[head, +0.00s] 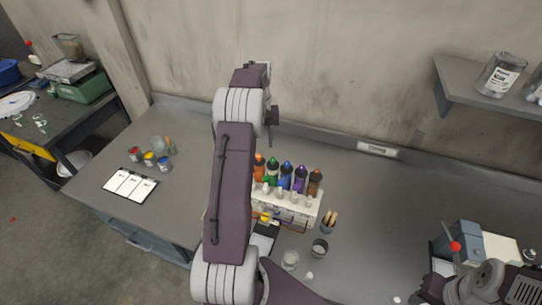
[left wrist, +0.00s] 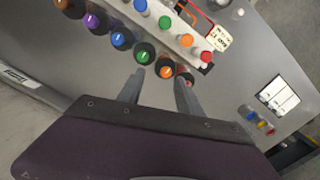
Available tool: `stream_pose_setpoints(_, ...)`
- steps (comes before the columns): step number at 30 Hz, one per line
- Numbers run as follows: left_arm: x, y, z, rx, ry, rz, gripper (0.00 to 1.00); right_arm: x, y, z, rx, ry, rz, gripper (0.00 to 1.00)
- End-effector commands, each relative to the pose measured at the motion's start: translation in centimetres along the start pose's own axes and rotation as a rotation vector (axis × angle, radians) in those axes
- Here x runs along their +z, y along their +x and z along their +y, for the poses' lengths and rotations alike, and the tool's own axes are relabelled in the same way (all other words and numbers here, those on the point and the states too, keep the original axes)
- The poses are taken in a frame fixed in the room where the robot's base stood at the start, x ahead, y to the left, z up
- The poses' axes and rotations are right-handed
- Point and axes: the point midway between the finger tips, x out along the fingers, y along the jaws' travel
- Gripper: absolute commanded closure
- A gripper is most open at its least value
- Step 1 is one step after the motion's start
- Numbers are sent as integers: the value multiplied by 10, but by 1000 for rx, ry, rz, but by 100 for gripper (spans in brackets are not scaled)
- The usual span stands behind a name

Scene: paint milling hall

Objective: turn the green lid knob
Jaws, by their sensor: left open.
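A row of dark-based bottles with coloured lids stands on the grey bench. The green lid (left wrist: 145,53) has a white mark on top, and its bottle shows in the head view (head: 272,171) between the orange and blue ones. In the left wrist view my left gripper (left wrist: 161,76) is open and empty. One fingertip is close to the green lid and the other is beside the orange lid (left wrist: 168,71); I cannot tell whether they touch. A smaller green cap (left wrist: 165,22) sits on the white rack. In the head view my left arm hides part of the bench.
The white rack (head: 293,215) stands in front of the bottles. A cup with wooden sticks (head: 328,222) and small glass beakers (head: 290,260) stand nearby. A shelf (head: 462,100) juts from the wall at right. Small paint jars (head: 150,159) and a white card (head: 130,184) lie left, with free bench around.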

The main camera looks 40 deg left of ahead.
Motion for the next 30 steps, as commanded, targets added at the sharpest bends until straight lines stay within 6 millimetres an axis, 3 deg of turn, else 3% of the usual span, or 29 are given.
stream_pose_setpoints(4, 14, -22, 31, -13, 83, 47, 58, 1, 11, 0, 0, 0, 0, 64)
stream_pose_setpoints(9, 15, -21, 35, -12, 90, 47, 58, 1, 8, 0, 0, 0, 0, 64)
stream_pose_setpoints(21, 12, 50, 34, -11, 87, 43, 58, -1, -13, 0, 0, 0, 0, 64)
stream_pose_setpoints(30, 10, 67, 34, -10, 86, 47, 58, -2, -14, 0, 0, 0, 0, 64)
